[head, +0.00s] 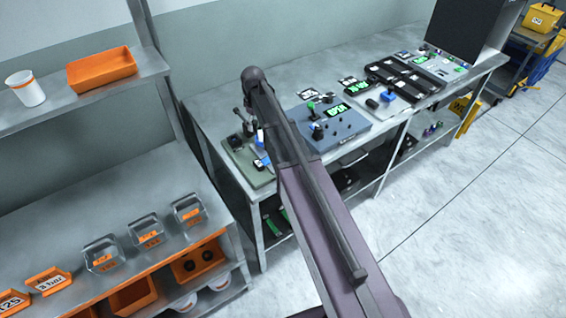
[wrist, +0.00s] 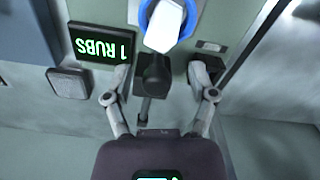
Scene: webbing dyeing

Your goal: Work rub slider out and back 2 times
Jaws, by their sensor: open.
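The rub tester is a pale green plate (wrist: 236,22) in the wrist view; it also shows at the near left end of the bench in the head view (head: 240,152). Its display (wrist: 101,44) reads "1 RUBS", upside down to the camera. A black knob (wrist: 156,72), apparently the slider's handle, stands in front of a white block (wrist: 165,25) with a blue ring around it. My gripper (wrist: 161,78) is open, with one finger on each side of the knob. Visible gaps separate the fingers from the knob. In the head view my arm hides part of the tester.
A blue-grey instrument box (head: 345,130) stands beside the tester on the bench, with black trays (head: 402,78) farther right. A shelf unit (head: 105,190) with orange bins and clear containers is at left. The floor (head: 460,200) at right is clear.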

